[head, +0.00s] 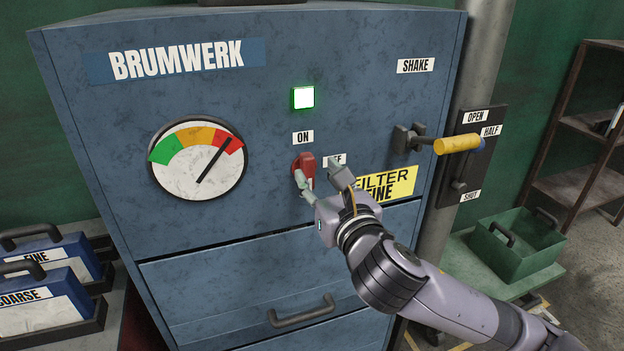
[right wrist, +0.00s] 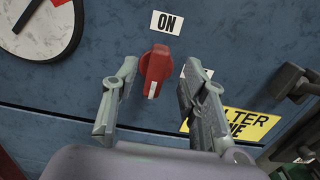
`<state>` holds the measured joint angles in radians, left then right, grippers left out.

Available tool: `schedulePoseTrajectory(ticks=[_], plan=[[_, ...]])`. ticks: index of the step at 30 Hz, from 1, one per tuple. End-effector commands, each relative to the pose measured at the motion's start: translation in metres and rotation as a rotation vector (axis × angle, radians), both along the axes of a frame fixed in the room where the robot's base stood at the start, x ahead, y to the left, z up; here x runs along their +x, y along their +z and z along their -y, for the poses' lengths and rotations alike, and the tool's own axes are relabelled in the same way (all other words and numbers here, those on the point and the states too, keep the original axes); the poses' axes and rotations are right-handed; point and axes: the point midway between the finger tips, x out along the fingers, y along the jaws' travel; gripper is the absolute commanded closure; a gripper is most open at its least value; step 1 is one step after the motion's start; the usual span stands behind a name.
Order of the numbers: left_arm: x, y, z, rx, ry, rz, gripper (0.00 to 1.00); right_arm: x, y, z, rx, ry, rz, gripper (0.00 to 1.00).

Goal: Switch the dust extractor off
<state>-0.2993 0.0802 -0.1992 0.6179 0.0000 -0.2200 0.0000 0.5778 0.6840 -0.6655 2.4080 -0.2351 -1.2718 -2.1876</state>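The dust extractor (head: 220,100) is a blue cabinet marked BRUMWERK. Its red rotary switch (head: 303,162) sits under the ON label (head: 303,137); the OFF label (head: 336,160) to its right is partly hidden by a finger. In the right wrist view the red knob (right wrist: 156,68) stands between my fingers, its white mark pointing down, slightly left. A square lamp (head: 303,98) above glows white-green. My right gripper (head: 322,178) is open at the switch, one finger on each side; the wrist view shows gaps beside the knob. My left gripper is not in view.
A gauge (head: 198,160) has its needle in the red. A yellow-handled lever (head: 458,145) sticks out at the right, near the OPEN/HALF/SHUT plate (head: 470,160). A drawer handle (head: 302,311) is below. Filter cassettes (head: 45,300) stand left; a green bin (head: 518,247) stands right.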

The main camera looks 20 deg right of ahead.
Motion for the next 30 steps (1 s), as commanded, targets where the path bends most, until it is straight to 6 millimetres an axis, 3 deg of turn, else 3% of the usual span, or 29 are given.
schedulePoseTrajectory(ticks=[7, 19, 30], plan=[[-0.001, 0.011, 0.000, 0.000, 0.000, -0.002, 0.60, 0.033, 0.004, -0.001, 0.002, 0.000, 0.002, 0.60], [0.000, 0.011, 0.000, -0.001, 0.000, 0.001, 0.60, 0.040, 0.003, -0.001, 0.001, 0.001, 0.003, 0.61], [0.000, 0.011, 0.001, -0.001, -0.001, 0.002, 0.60, 0.040, 0.003, -0.001, 0.001, 0.001, 0.003, 0.85]])
